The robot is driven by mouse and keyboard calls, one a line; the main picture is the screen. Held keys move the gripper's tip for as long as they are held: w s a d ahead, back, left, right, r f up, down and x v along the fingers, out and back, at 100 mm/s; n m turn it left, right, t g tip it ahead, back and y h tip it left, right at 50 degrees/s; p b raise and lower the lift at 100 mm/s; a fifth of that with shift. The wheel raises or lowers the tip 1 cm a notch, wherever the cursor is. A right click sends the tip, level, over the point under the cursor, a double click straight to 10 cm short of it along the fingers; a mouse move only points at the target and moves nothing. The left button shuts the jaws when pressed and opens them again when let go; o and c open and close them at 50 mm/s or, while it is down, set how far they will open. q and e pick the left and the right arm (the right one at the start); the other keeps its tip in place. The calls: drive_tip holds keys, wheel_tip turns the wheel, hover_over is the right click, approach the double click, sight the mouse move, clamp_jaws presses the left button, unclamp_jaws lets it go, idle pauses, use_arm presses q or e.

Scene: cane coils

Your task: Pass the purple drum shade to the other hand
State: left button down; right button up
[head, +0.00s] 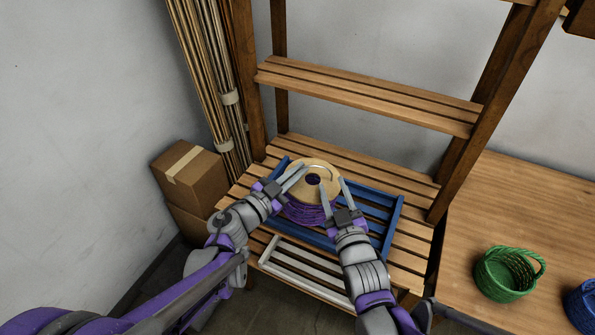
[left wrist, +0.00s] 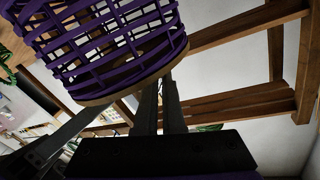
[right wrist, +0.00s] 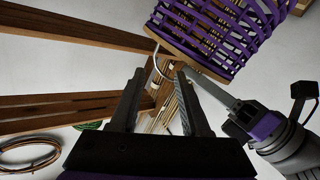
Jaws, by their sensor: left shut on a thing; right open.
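The purple drum shade (head: 303,213), woven purple strands with a tan disc on top, shows above a blue slatted tray in the head view. It also shows in the left wrist view (left wrist: 105,45) and at the top of the right wrist view (right wrist: 215,30). My left gripper (head: 300,175) is shut on the shade's tan rim at its left side; its narrow-set fingers (left wrist: 160,95) meet the rim. My right gripper (head: 341,185) is open at the shade's right side, its fingertips (right wrist: 160,75) apart near the rim and a thin curved metal piece (right wrist: 153,62).
The blue tray (head: 393,220) lies on the slatted shelf, with a white tray (head: 290,268) in front. Cardboard boxes (head: 190,178) and cane poles (head: 205,80) stand left. A green basket (head: 508,273) and blue basket (head: 583,305) sit right. An upper shelf (head: 370,95) is behind.

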drive_tip(key=s+d+f+m+g+h, duration=0.1)
drive_tip(key=s+d+f+m+g, duration=0.2)
drive_tip(key=s, duration=0.7)
drive_tip(key=s+d+f+m+g+h, duration=0.2)
drive_tip(key=s+d+f+g, duration=0.4)
drive_tip(key=s, duration=0.5)
wheel_tip(320, 180, down, 3)
drive_tip(key=m+g, duration=0.1)
drive_tip(key=g, duration=0.2)
drive_tip(key=shift+s+d+r, duration=0.2)
drive_tip(key=shift+s+d, duration=0.05)
drive_tip(key=shift+d, duration=0.15)
